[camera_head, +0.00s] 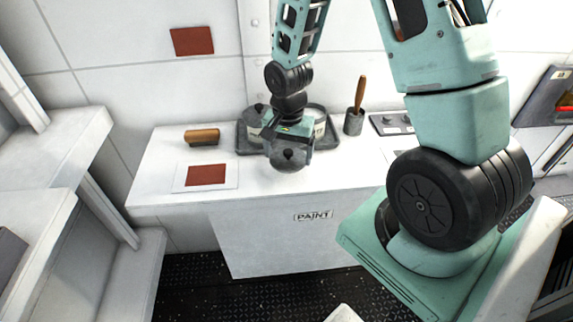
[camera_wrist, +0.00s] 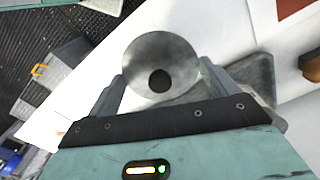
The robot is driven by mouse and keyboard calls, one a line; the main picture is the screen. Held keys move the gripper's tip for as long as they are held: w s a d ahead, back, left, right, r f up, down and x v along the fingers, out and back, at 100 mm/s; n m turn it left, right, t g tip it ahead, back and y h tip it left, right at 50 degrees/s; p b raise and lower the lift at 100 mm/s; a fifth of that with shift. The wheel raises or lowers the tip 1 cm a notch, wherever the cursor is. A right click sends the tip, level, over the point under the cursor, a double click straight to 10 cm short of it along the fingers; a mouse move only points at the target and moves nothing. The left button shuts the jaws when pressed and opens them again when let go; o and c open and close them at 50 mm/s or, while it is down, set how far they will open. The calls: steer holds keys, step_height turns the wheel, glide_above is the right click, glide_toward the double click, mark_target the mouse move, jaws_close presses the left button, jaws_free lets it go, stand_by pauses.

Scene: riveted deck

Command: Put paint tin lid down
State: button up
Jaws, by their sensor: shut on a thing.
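My gripper (camera_head: 290,146) is shut on the paint tin lid (camera_head: 288,159), a round grey metal disc with a dark knob. In the wrist view the lid (camera_wrist: 160,48) sits between the two fingers (camera_wrist: 162,80), knob facing the camera. The head view shows the lid near the front of the white counter (camera_head: 340,175), in front of the dark grey tray (camera_head: 245,149). Whether it touches the counter I cannot tell. On the tray stand a tin with a dark knobbed lid (camera_head: 256,109) and a pale tin (camera_head: 320,121), both partly hidden by my arm.
A wooden-handled brush stands in a grey cup (camera_head: 353,123) right of the tray. A control panel (camera_head: 390,124) lies farther right. Clear counter lies right of the lid.

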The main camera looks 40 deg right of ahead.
mark_target(288, 161)
steer(key=shift+f, duration=2.05)
steer(key=shift+f, duration=0.2)
steer(key=o, duration=0.8)
steer(key=shift+r, duration=0.15)
